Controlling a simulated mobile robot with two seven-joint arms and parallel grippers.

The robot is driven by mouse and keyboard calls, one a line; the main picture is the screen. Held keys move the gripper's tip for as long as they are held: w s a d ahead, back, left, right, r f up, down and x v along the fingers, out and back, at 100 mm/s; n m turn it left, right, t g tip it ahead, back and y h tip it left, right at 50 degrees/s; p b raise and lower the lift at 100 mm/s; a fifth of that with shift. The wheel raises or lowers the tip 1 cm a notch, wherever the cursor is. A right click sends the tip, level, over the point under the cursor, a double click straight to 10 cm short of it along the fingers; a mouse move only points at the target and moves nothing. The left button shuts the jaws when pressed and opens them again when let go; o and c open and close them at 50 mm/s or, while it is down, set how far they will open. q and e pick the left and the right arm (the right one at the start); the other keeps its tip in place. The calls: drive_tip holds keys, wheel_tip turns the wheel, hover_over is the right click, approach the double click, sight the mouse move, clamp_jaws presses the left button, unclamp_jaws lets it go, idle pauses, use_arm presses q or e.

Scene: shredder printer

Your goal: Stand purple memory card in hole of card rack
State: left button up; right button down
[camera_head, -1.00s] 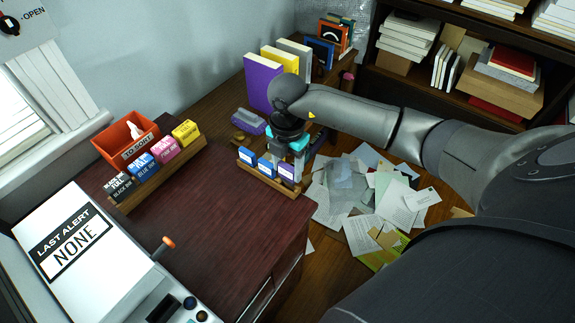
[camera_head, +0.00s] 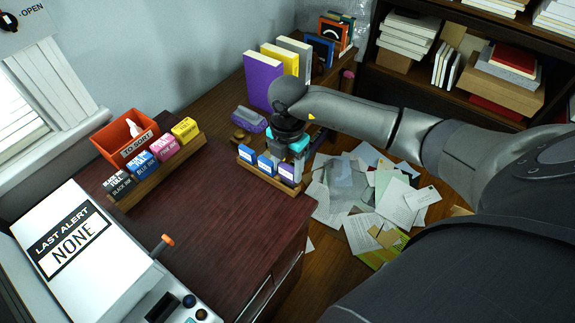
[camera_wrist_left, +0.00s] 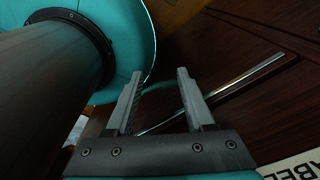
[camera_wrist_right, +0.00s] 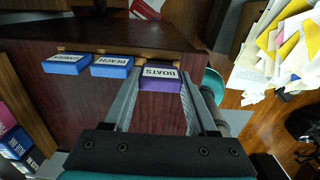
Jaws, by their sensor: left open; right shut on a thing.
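The purple memory card (camera_head: 289,173), labelled BOATS, is at the right end of the wooden card rack (camera_head: 267,179). It also shows in the right wrist view (camera_wrist_right: 160,83), in line with two blue cards (camera_wrist_right: 110,71) and (camera_wrist_right: 67,69). It looks upright, but its lower edge is hidden, so I cannot tell how deep it sits in the hole. My right gripper (camera_wrist_right: 160,72) is shut on the purple card, one finger on each side. My left gripper (camera_wrist_left: 158,74) is open and empty in the left wrist view, over dark wood; it is out of the head view.
An orange bin (camera_head: 116,146) and a rack of ink boxes (camera_head: 163,149) stand on the desk to the left. A purple book (camera_head: 262,82) stands behind the card rack. Loose papers (camera_head: 345,200) lie on the floor to the right. The desk's middle is clear.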

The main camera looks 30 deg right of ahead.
drive_tip(key=shift+f+b, duration=0.65)
drive_tip(key=shift+f, duration=0.45)
drive_tip(key=shift+c, duration=0.6)
unclamp_jaws()
drive_tip(key=shift+r, duration=0.15)
